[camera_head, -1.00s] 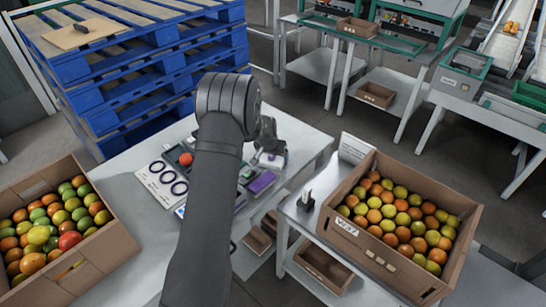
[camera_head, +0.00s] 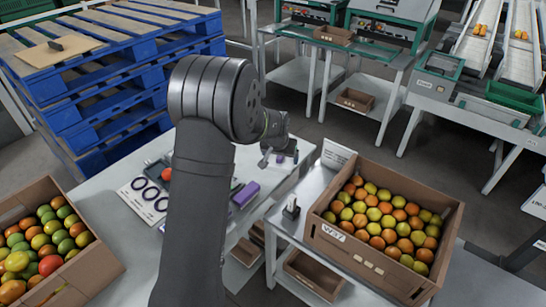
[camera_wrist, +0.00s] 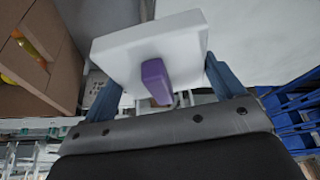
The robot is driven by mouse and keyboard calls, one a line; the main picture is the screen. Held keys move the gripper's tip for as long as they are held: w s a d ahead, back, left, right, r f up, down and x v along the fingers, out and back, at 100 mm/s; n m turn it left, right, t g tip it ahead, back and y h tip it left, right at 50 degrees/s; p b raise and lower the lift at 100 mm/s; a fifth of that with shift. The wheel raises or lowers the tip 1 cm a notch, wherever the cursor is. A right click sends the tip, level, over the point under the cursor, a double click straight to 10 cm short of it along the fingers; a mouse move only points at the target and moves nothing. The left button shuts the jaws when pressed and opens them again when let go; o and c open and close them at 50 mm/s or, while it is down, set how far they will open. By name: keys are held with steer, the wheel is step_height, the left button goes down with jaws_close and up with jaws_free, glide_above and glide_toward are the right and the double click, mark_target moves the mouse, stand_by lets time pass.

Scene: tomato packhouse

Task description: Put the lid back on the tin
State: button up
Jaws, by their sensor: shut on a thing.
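The lid (camera_wrist: 120,52) is a white square plate with a purple knob (camera_wrist: 155,80) in the wrist view. My gripper (camera_wrist: 165,82) is shut on it, with one blue-grey finger on each side, and the lid looks tilted in that view. In the head view my gripper (camera_head: 275,148) is over the right end of the grey table, and the lid is small and mostly hidden there. I cannot make out the tin in any view; my arm hides part of the table.
A purple block (camera_head: 245,193) and a card with black rings (camera_head: 137,184) lie on the table. A tomato carton (camera_head: 320,232) stands on the right-hand table, another carton (camera_head: 85,272) at the left. Blue pallets (camera_head: 120,130) are stacked behind.

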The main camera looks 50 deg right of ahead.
steer(key=w+a+r+m+g+y, duration=0.2)
steer(key=w+a+m+g, duration=0.15)
steer(key=a+m, duration=0.85)
steer(key=w+a+r+m+g+y, duration=0.1)
steer(key=w+a+m+g+y, duration=0.3)
steer(key=a+m, duration=0.75)
steer(key=shift+w+a+f+n+t+h, duration=0.25)
steer(key=shift+a+f+h, duration=0.1)
steer(key=shift+f, duration=0.7)
steer(key=shift+w+a+f+n+t+h, duration=0.1)
steer(key=shift+w+a+f+t+h, duration=0.15)
steer(key=shift+f, duration=0.85)
steer(key=shift+w+a+f+n+t+h, duration=0.15)
steer(key=shift+w+a+f+n+h, duration=0.2)
steer(key=shift+f, duration=0.7)
steer(key=shift+s+d+f, duration=0.1)
steer(key=shift+s+f, duration=0.05)
steer(key=shift+f, duration=0.55)
steer(key=o, duration=0.9)
steer(key=shift+c, duration=0.4)
steer(key=shift+r, duration=0.1)
step_height(320, 180, up, 6)
steer(key=shift+f, duration=0.1)
